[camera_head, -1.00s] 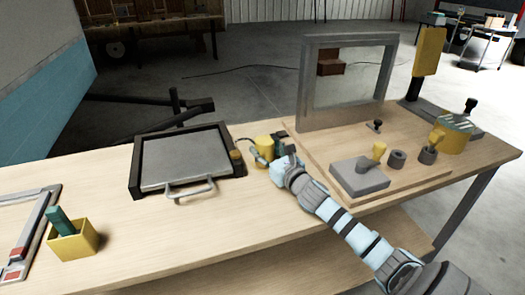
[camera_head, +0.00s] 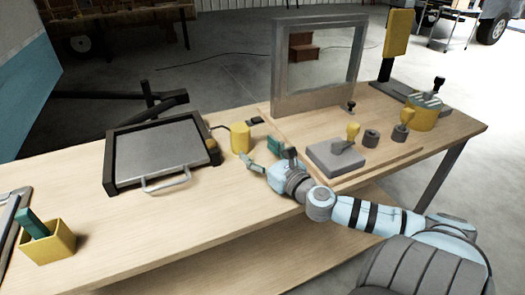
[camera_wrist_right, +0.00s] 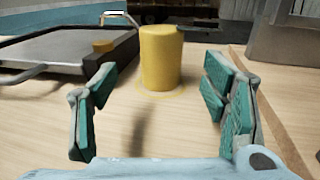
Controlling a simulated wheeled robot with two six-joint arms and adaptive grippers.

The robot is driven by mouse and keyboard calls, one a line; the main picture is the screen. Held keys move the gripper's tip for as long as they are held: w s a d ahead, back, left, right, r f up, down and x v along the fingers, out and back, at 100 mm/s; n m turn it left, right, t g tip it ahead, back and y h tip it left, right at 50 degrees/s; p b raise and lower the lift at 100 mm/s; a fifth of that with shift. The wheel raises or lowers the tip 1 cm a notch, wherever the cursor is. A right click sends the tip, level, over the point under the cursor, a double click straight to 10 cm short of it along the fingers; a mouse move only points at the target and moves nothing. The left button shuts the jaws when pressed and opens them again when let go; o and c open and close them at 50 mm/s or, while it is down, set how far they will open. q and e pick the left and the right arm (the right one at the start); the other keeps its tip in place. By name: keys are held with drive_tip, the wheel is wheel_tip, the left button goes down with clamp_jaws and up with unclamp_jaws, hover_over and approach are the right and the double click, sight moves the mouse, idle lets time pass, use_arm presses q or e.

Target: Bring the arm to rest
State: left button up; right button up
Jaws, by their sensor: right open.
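My right gripper (camera_head: 268,157) is open and empty, low over the wooden bench (camera_head: 200,235). A yellow cylinder (camera_head: 240,138) stands upright on the bench just beyond its fingertips. In the right wrist view the yellow cylinder (camera_wrist_right: 160,57) shows between the two teal finger pads (camera_wrist_right: 160,110), apart from both, with a thin yellow ring on the wood around its base. My left gripper is not in view.
A grey hinged plate with a handle (camera_head: 165,157) lies left of the cylinder. A yellow box (camera_head: 48,245) holding a teal block is at the left. A board with a grey block (camera_head: 335,158), knobs and an upright frame (camera_head: 277,75) stands right. The front middle of the bench is clear.

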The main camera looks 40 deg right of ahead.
drive_tip(key=shift+s+a+p, duration=0.15)
drive_tip(key=shift+s+p, duration=0.15)
drive_tip(key=shift+s, duration=1)
